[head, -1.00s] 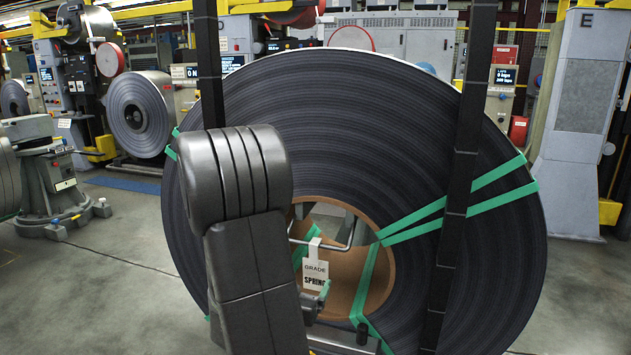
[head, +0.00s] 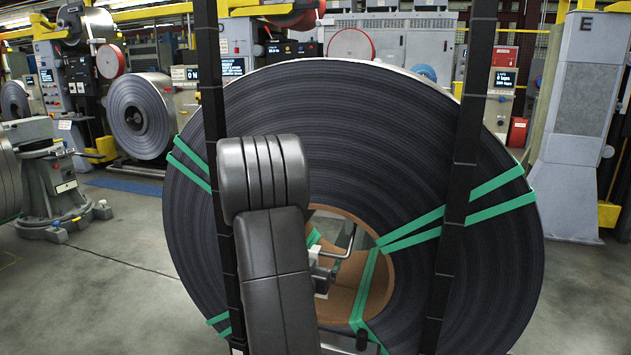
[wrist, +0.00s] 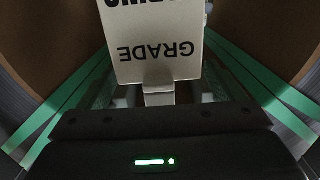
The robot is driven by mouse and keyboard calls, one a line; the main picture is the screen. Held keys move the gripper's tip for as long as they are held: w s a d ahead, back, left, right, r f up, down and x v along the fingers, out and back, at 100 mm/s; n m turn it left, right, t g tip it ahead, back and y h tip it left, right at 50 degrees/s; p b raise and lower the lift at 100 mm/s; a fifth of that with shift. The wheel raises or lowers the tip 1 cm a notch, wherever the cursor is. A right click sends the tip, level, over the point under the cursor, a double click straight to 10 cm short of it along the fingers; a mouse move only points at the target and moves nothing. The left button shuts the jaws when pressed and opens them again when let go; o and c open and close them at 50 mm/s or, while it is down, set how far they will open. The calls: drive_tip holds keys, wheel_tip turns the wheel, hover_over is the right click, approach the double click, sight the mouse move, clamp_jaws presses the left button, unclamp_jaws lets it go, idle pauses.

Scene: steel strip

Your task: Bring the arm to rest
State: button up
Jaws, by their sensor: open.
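My gripper (wrist: 160,97) is open in the wrist view, with a pale jaw part on either side. A white tag (wrist: 160,45), printed "GRADE" and upside down, stands close before it, with a narrow pale stem below; I cannot tell whether the jaws touch it. In the head view my arm (head: 270,250) stands in front of a large steel strip coil (head: 420,140), at the left of its brown-lined bore (head: 372,262). My arm hides most of the gripper and tag there. A bent metal rod (head: 345,243) shows in the bore.
Green straps (head: 415,228) cross the coil. Two black uprights (head: 465,150) stand before it. A smaller coil (head: 140,115) and a grey machine stand (head: 55,185) are at the left, a grey column (head: 575,120) at the right. Open floor (head: 110,280) lies at the front left.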

drive_tip(key=shift+r+v, duration=0.2)
drive_tip(key=shift+v, duration=0.9)
drive_tip(key=shift+r+v, duration=0.25)
drive_tip(key=shift+v, duration=0.8)
